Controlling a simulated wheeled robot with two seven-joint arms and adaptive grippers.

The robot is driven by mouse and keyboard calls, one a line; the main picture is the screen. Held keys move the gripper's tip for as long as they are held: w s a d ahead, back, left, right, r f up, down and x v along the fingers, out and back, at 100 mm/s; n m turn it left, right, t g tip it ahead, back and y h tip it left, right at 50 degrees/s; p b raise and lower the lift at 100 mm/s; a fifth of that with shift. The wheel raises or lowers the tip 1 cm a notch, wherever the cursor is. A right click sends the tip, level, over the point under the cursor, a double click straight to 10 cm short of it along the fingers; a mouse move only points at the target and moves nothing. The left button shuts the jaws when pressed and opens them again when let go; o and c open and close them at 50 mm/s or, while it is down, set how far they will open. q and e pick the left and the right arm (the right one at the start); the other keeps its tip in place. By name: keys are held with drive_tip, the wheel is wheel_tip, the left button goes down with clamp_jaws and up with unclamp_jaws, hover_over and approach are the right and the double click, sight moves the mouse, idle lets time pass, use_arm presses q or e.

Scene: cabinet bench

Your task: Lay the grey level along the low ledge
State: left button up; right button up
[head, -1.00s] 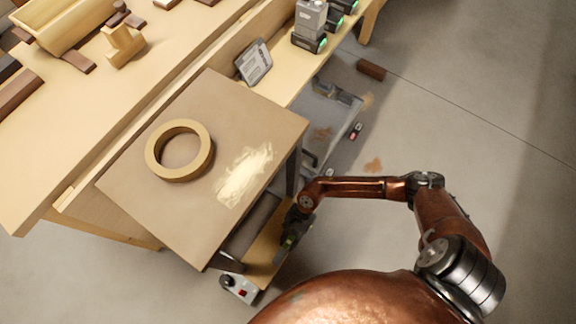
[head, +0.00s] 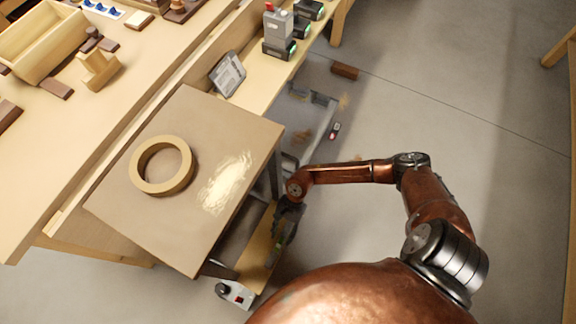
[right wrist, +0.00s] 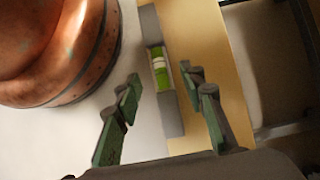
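The grey level (right wrist: 172,112), a slim bar with a green vial, shows in the right wrist view along one long edge of the low wooden ledge (right wrist: 212,60). Whether it rests fully on the ledge I cannot tell. My right gripper (right wrist: 163,82) is open, with one finger on each side of the level and gaps between. In the head view my right gripper (head: 284,225) is low over the ledge (head: 259,248), beside the brown-topped table; the level is not clearly visible there. My left gripper is not in view.
A brown tabletop (head: 150,225) with a tan ring (head: 140,180) stands left of the right gripper, above the ledge. A small white box with a red button (head: 235,294) is at the ledge's near end. A brown block (head: 344,71) lies on open floor.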

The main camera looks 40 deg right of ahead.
drive_tip(key=p+v, duration=0.1)
drive_tip(key=v, duration=0.5)
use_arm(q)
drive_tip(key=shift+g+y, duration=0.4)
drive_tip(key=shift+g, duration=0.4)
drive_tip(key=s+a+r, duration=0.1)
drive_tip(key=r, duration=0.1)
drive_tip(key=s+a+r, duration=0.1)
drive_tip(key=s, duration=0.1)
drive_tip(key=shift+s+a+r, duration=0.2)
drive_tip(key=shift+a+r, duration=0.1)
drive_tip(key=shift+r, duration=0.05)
